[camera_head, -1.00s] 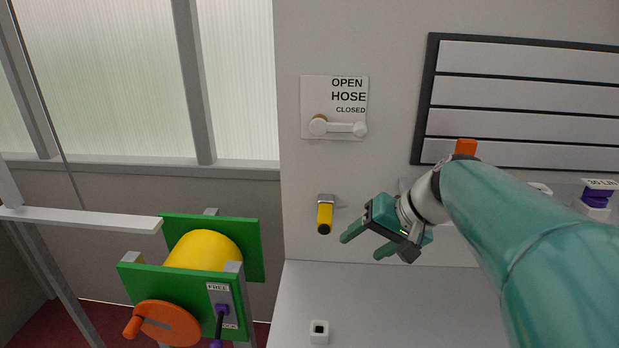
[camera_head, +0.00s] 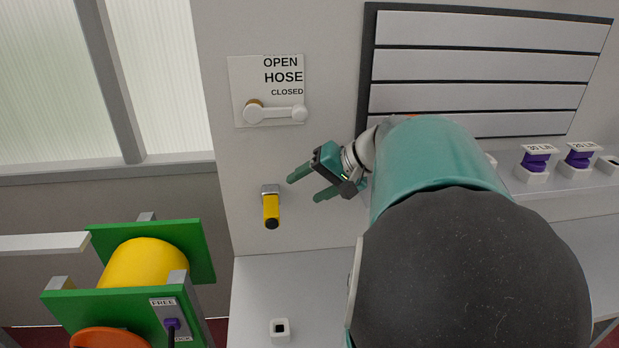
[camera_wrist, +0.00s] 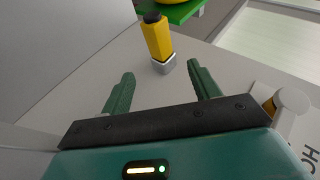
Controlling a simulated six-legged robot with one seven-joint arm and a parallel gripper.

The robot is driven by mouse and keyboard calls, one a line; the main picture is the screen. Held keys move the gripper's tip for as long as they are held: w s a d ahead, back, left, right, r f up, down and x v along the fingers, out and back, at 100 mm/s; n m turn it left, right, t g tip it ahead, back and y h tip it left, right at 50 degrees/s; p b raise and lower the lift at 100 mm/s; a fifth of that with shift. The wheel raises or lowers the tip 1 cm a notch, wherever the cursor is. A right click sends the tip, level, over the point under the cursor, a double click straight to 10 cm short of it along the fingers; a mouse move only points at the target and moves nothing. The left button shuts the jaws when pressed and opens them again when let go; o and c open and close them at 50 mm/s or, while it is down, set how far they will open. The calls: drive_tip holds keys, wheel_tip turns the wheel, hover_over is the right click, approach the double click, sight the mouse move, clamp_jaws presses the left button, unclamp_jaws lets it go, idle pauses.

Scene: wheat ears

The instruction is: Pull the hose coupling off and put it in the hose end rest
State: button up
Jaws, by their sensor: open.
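The hose coupling (camera_head: 271,209) is a yellow cylinder with a dark end, seated on a grey metal fitting (camera_head: 270,189) on the wall. In the wrist view the coupling (camera_wrist: 157,37) lies beyond the fingertips, between their lines, with the grey fitting (camera_wrist: 164,65) at its base. My gripper (camera_head: 302,186) is open and empty, a short way to the right of the coupling and not touching it. Its two green fingers also show in the wrist view (camera_wrist: 162,76). A small white block with a dark square hole (camera_head: 280,331) stands on the shelf below; it may be the hose end rest.
A white lever (camera_head: 275,112) on the OPEN/CLOSED HOSE plate is above the coupling. A green-framed reel with a yellow drum (camera_head: 142,262) stands at lower left. Purple knobs (camera_head: 535,160) sit on a ledge at right. The grey shelf (camera_head: 300,285) is mostly clear.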

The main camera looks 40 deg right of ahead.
sight(277, 207)
drive_tip(key=x, duration=1.1)
drive_tip(key=shift+w+f, duration=0.1)
clamp_jaws()
drive_tip(key=shift+s+a, duration=0.35)
drive_tip(key=shift+s, duration=0.1)
idle(0.4)
